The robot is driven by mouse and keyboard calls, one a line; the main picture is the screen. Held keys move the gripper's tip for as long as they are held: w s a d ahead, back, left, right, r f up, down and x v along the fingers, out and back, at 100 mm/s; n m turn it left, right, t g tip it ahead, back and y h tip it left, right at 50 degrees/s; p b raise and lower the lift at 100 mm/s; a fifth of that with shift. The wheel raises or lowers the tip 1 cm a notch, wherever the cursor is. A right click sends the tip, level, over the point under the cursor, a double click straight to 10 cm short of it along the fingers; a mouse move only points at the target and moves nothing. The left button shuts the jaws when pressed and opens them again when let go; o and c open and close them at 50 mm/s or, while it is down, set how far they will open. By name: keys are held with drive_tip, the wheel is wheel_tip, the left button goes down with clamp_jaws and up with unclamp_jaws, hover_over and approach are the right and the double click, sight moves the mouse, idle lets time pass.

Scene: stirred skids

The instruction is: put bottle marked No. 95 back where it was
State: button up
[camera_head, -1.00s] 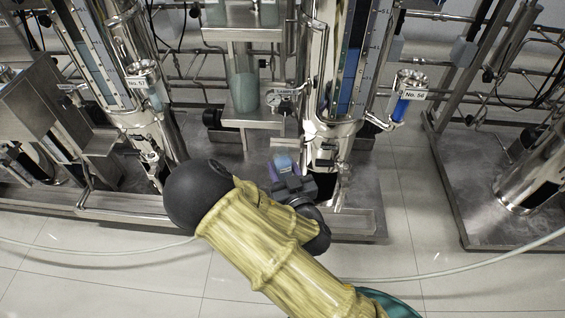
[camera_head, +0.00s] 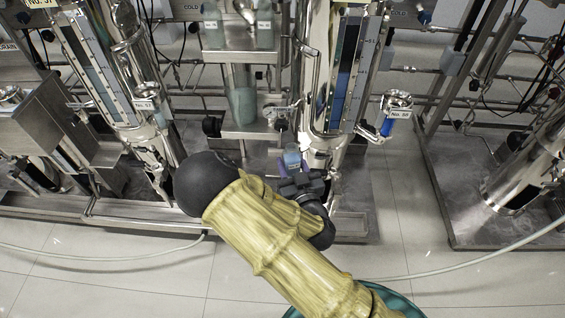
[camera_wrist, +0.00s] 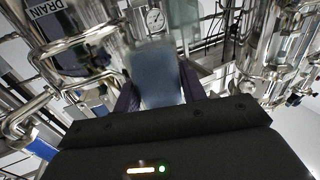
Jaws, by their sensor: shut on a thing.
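A small blue-grey translucent bottle (camera_head: 291,158) is held upright or nearly so in my gripper (camera_head: 289,167), in front of the middle skid. In the wrist view the bottle (camera_wrist: 157,75) stands between my two purple fingers (camera_wrist: 158,94), which are shut on it. No number can be read on it, so I cannot tell whether it is No. 95. Two similar labelled bottles stand on the upper shelf, a left one (camera_head: 213,28) and a right one (camera_head: 264,27); their labels are too small to read.
A lower steel shelf (camera_head: 240,131) carries a larger greenish vessel (camera_head: 242,104). Shiny columns stand left (camera_head: 150,150) and right (camera_head: 318,100) of it. A pressure gauge (camera_wrist: 155,18) is beyond the bottle in the wrist view. A hose (camera_head: 120,257) crosses the open floor in front.

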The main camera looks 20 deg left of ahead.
drive_tip(key=w+d+r+m+t+h+p, duration=0.1)
drive_tip(key=w+d+r+m+h+p, duration=0.1)
drive_tip(key=d+r+p, duration=0.7)
drive_tip(key=w+d+r+m+t+h+p, duration=0.1)
drive_tip(key=d+r+p, duration=0.9)
drive_tip(key=r+p, duration=1.3)
drive_tip(key=w+d+r+m+t+h+p, duration=0.1)
drive_tip(key=d+r+p, duration=0.8)
drive_tip(key=p, duration=1.8)
drive_tip(key=w+r+m+h, duration=0.2)
drive_tip(key=w+r+h, duration=0.2)
drive_tip(key=r+h, duration=0.1)
drive_tip(key=shift+w+d+r+m+h, duration=0.2)
drive_tip(key=shift+w+r+m+h, duration=0.15)
drive_tip(key=shift+r, duration=0.55)
drive_tip(key=shift+s, duration=0.1)
drive_tip(key=shift+a, duration=0.15)
